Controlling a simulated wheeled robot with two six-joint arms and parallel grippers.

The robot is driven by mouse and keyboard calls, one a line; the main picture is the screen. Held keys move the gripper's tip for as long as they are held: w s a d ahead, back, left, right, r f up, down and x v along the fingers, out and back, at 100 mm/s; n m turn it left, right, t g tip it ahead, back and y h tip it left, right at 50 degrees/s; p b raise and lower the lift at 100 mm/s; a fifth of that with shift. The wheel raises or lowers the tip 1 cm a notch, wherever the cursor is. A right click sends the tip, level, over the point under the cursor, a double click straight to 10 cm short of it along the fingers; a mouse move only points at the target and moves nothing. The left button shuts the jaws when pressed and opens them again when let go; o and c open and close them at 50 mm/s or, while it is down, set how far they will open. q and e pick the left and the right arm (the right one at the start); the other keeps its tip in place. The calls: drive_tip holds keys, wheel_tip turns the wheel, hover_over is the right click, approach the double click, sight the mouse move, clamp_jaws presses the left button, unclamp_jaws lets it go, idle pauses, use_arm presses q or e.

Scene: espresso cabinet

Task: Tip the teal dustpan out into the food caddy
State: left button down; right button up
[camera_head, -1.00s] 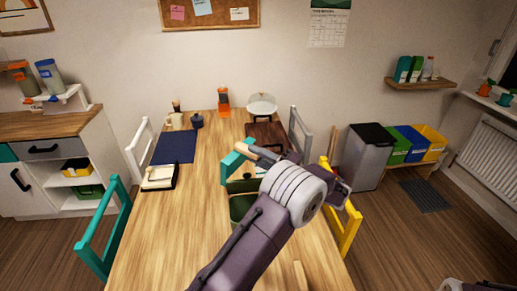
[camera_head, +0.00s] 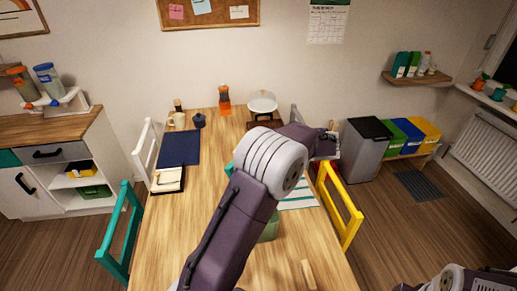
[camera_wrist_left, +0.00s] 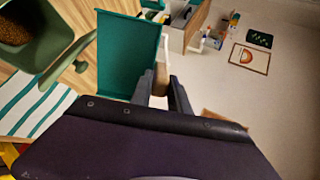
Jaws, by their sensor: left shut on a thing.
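In the left wrist view my left gripper (camera_wrist_left: 161,92) is shut on the wooden handle of the teal dustpan (camera_wrist_left: 125,60). The pan's plain teal face shows no contents, but I cannot tell which face it is. In the same view the dark green food caddy (camera_wrist_left: 42,58) is at the upper left, beside the pan and apart from it in the picture, with brown granular stuff inside. In the head view my left arm hides most of the dustpan and part of the caddy (camera_head: 269,229). My right gripper is out of view.
A white towel with teal stripes (camera_head: 298,196) lies on the wooden table (camera_head: 185,235) near the caddy. A blue mat (camera_head: 180,148) and a knock box (camera_head: 168,179) are on the left. Teal (camera_head: 120,235) and yellow (camera_head: 340,205) chairs flank the table.

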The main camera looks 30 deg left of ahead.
use_arm(q)
drive_tip(key=shift+a+r+h+p, duration=0.7)
drive_tip(key=shift+a+h+p, duration=0.4)
drive_tip(key=shift+p, duration=1.3)
drive_tip(key=shift+a+r+h+p, duration=0.65)
drive_tip(key=shift+a+h+p, duration=0.4)
drive_tip(key=shift+p, duration=1.3)
drive_tip(key=shift+a+r+h+p, duration=0.7)
drive_tip(key=shift+a+h+p, duration=0.4)
drive_tip(key=shift+p, duration=1.3)
drive_tip(key=a+f+h+p, duration=0.5)
drive_tip(key=h+p, duration=0.1)
drive_tip(key=p, duration=0.5)
drive_tip(key=shift+d+r, duration=0.1)
